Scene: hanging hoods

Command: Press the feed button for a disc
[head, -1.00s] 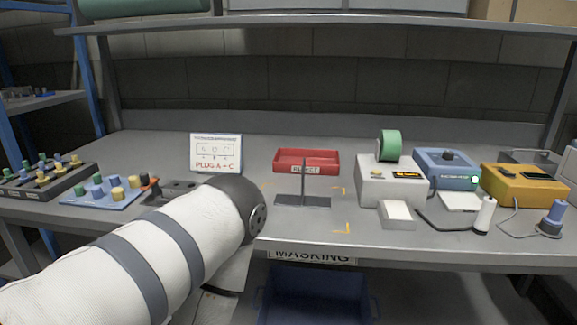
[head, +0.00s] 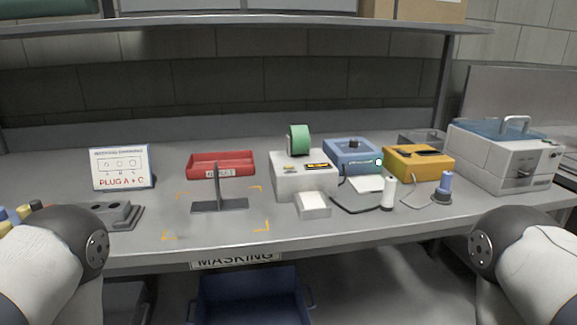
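A light grey box machine (head: 289,188) stands mid-bench with a green roll (head: 299,139) on top. It has a small tan patch (head: 289,168), which may be the feed button, and a dark label with orange marks (head: 317,166) on its top. A small pale block or tray (head: 313,205) sits at its front. I cannot make out a separate disc. My arms show only as white links at the lower left and lower right; both grippers are out of view.
A blue box (head: 350,155), yellow box (head: 418,166), white bottle (head: 388,194) and large white machine (head: 503,160) are to the right. A sign (head: 121,168) stands left. The front bench strip is mostly clear.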

